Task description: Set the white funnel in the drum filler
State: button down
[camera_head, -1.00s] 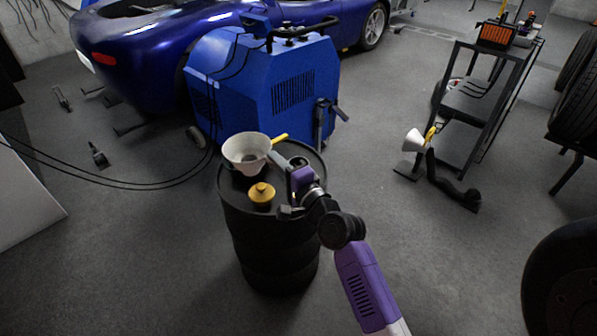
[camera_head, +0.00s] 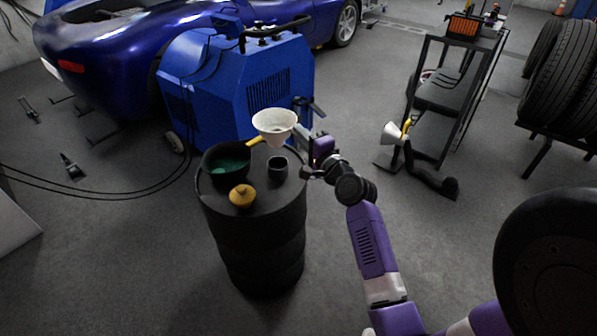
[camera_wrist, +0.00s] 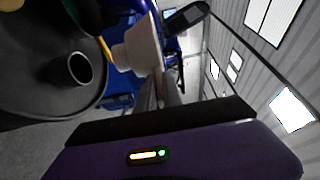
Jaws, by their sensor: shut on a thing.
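The drum filler, a short dark open tube (camera_head: 277,165), stands on the drum top below the funnel. The funnel is apart from it. In the wrist view the funnel (camera_wrist: 138,48) is at the fingertips and the filler's open mouth (camera_wrist: 80,68) shows to the left, empty.
A black bowl-like vessel with green inside (camera_head: 228,162) and a yellow cap (camera_head: 242,195) share the drum top. A blue machine (camera_head: 235,90) stands close behind.

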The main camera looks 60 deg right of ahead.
notch_tip(320, 180, down, 11)
jog(key=b, duration=0.5)
jog(key=shift+f+b, duration=0.1)
jog(key=shift+b, duration=0.2)
jog(key=shift+f, duration=0.25)
jog(key=c, duration=1.5)
grip_release()
jog(key=shift+r, duration=0.1)
